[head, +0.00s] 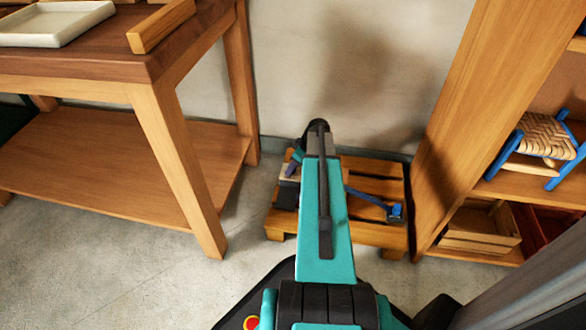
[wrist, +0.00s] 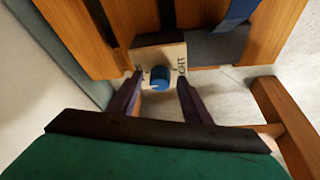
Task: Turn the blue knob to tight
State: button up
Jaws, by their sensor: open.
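The blue knob (wrist: 160,78) sits on the face of a pale box (wrist: 158,55) in the wrist view. A white mark shows on the knob's lower part. Dark lettering ending in "GHT" is on the box right of the knob; lettering on the left is mostly hidden by a finger. My gripper (wrist: 159,80) is open, with one dark finger on each side of the knob. I cannot tell whether the fingers touch it. In the head view my arm hides the knob.
The box is by a low slatted wooden platform (head: 385,184) with a blue strap (head: 365,197) across it. A wooden table (head: 100,65) stands left, and a shelf (head: 485,120) with a small woven stool (head: 542,140) stands right. The floor at left front is clear.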

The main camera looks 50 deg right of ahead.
jog(key=shift+w+f, duration=0.1)
jog(key=shift+f, duration=0.15)
jog(key=c, duration=1)
jog(key=shift+c, duration=0.2)
